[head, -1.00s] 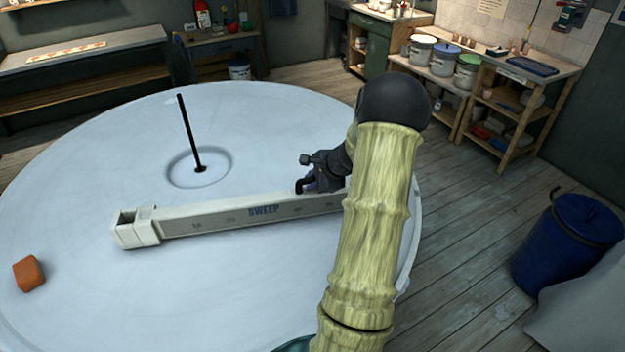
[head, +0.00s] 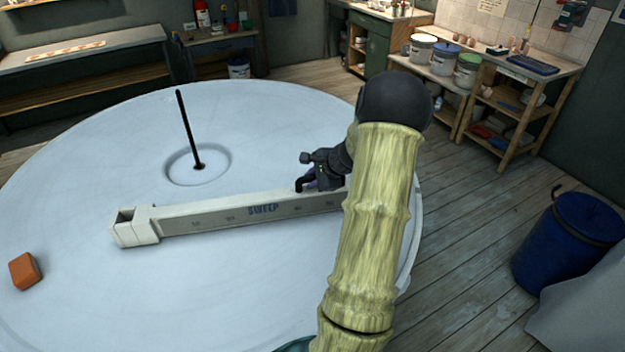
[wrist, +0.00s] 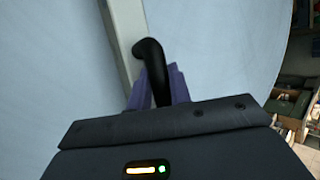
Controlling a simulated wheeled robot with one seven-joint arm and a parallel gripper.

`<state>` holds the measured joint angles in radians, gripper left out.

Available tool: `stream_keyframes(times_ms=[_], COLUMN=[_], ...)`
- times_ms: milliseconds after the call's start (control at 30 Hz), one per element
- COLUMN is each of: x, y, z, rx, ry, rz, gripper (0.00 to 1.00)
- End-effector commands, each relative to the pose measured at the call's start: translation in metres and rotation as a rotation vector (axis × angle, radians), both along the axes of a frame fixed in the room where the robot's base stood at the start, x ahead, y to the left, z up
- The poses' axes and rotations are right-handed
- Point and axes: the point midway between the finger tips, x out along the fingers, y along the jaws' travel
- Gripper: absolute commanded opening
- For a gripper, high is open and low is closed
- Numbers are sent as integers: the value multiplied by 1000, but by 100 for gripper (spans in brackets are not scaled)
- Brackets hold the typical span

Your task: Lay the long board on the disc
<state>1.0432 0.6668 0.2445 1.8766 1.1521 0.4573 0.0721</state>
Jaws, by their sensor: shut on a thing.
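My gripper (head: 308,186) is at the right part of the board, shut on a dark handle (wrist: 150,60). In the wrist view the board (wrist: 124,35) runs up the picture beside the handle, between purple finger pads (wrist: 158,88).
The black pin (head: 188,130) stands in a shallow ring at the disc's middle. An orange block (head: 25,271) sits on the disc at the left. A blue bin (head: 565,245) stands on the floor at the right. The disc's front and back left are clear.

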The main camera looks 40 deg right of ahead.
Motion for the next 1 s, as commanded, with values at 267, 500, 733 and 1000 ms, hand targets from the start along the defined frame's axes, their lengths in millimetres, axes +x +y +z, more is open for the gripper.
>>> stream_keyframes(times_ms=[267,500,733,1000], x=[1,1,1,1], y=[0,-1,-1,0], z=[4,2,4,2], rx=[-2,-4,-3,-2], ry=[-5,-6,-5,-3], rz=[1,0,1,1], gripper=[0,0,0,45])
